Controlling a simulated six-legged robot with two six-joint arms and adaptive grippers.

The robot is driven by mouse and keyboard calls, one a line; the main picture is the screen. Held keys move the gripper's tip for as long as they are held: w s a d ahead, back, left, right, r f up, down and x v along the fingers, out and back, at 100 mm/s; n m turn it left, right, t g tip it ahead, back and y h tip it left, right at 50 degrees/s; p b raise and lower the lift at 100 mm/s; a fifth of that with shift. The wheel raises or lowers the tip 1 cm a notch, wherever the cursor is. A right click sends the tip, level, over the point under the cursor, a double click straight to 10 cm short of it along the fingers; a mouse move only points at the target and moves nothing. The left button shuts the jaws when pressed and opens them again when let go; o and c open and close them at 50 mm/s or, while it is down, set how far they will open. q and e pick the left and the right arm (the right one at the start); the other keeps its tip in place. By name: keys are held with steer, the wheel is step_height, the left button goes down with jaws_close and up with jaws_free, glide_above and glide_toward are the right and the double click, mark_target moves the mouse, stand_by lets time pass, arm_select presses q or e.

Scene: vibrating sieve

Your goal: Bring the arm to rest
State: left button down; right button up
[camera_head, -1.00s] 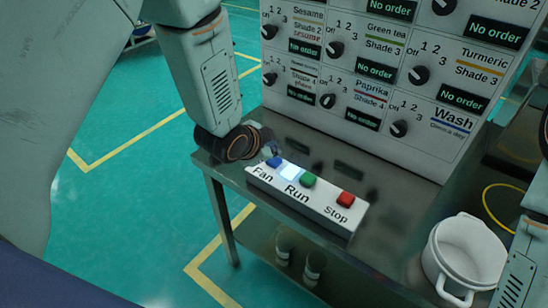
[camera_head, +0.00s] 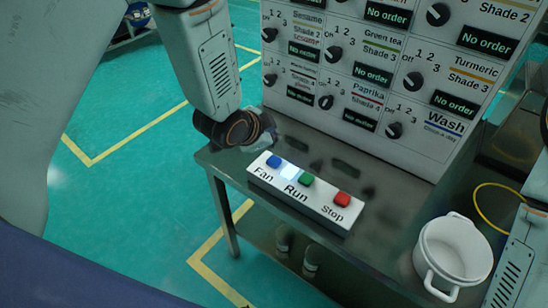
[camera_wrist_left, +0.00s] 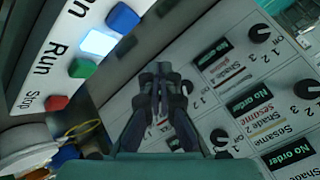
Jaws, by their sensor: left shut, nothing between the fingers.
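My left arm (camera_head: 215,75) comes in from the upper left of the head view. Its dark wrist is above the left end of the metal table (camera_head: 385,215). My left gripper (camera_head: 266,140) is mostly hidden behind the wrist there, just behind the blue Fan button (camera_head: 274,161) and apart from it. In the left wrist view the gripper's fingers (camera_wrist_left: 160,75) are shut and empty, in front of the dial panel (camera_wrist_left: 255,95). My right arm (camera_head: 515,265) shows only at the right edge of the head view; its gripper is out of view.
The white button box (camera_head: 300,198) has a lit white square, a green Run button (camera_head: 306,180) and a red Stop button (camera_head: 342,199). A white pot (camera_head: 453,250) stands to the right. The dial panel (camera_head: 365,75) rises behind the table. Green floor (camera_head: 120,190) lies open at left.

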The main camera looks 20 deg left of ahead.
stand_by(0.5)
arm_select(q)
steer(key=shift+s+n, duration=0.15)
steer(key=shift+n, duration=0.55)
steer(key=s+a+f+n+g+b, duration=0.1)
steer(key=s+a+f+n+g, duration=0.1)
steer(key=s+f, duration=0.5)
steer(key=s+a+f+n+g+y+b, duration=0.1)
steer(key=s+f+n+g, duration=0.3)
steer(key=s, duration=1.3)
steer(key=s+a+f+n+g+y+b, duration=0.1)
steer(key=s+a+f+n+g+b, duration=0.1)
steer(key=s+f, duration=0.9)
steer(key=s+a+n+g, duration=0.1)
steer(key=s+n, duration=0.1)
steer(key=shift+a+f+n+b, duration=0.15)
steer(key=shift+n+b, duration=0.15)
steer(key=shift+n, duration=0.1)
